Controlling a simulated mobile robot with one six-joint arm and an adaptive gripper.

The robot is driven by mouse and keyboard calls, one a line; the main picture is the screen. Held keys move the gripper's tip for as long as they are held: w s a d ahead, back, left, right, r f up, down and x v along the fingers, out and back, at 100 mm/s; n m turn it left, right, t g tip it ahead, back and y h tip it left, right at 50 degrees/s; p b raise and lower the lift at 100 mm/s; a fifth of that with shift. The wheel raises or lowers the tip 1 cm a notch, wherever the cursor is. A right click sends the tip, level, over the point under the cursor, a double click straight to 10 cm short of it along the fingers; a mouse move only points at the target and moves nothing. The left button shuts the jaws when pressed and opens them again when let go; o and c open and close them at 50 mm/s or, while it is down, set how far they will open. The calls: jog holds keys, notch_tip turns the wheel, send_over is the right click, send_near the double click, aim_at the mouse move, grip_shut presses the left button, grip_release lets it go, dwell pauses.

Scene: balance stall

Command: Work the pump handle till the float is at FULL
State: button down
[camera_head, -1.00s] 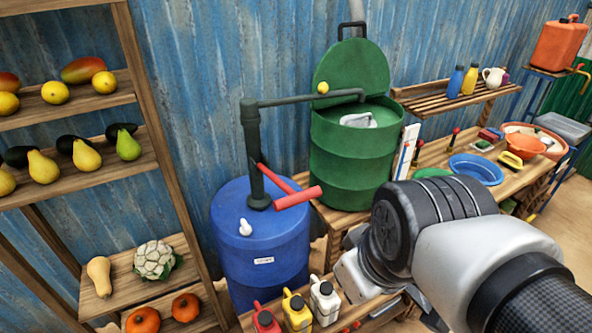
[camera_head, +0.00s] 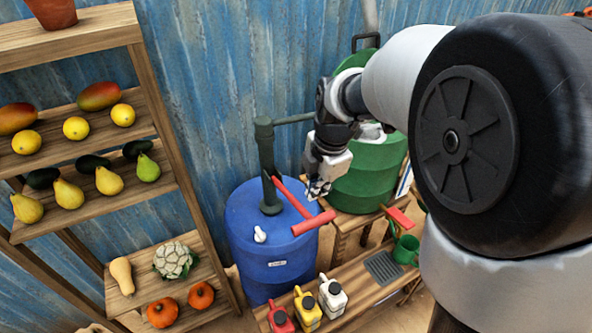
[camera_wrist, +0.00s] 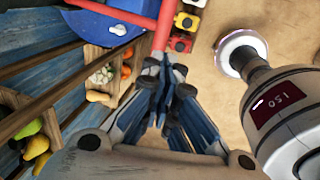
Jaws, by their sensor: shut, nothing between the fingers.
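The pump (camera_head: 267,165) is a dark green pipe standing on a blue drum (camera_head: 250,222). Its red handle (camera_head: 313,222) slants down to the right and ends in a thick red crossbar. My gripper (camera_head: 318,190) is shut and empty, just above and beside the crossbar in the head view. In the wrist view the shut fingertips (camera_wrist: 163,70) lie close to the red handle (camera_wrist: 165,28); I cannot tell if they touch it. The green tank (camera_head: 366,182) stands behind my arm. A white board (camera_head: 404,180) beside it is mostly hidden, and I cannot read the float's level.
A wooden shelf (camera_head: 180,130) with fruit and vegetables stands on the left. Yellow (camera_head: 307,310), white (camera_head: 332,297) and red (camera_head: 281,318) jugs stand on a low bench below the handle. A green watering can (camera_head: 405,248) is to their right. My arm covers the right side.

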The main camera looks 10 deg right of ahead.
jog(key=shift+s, duration=0.1)
send_near(309, 223)
jog(key=f, duration=0.4)
jog(key=w+f, duration=0.1)
jog(key=f, duration=0.1)
jog(key=shift+w+a+f+b, duration=0.1)
jog(key=shift+a+f+b, duration=0.1)
jog(key=shift+f+b, duration=0.2)
jog(key=shift+f, duration=0.2)
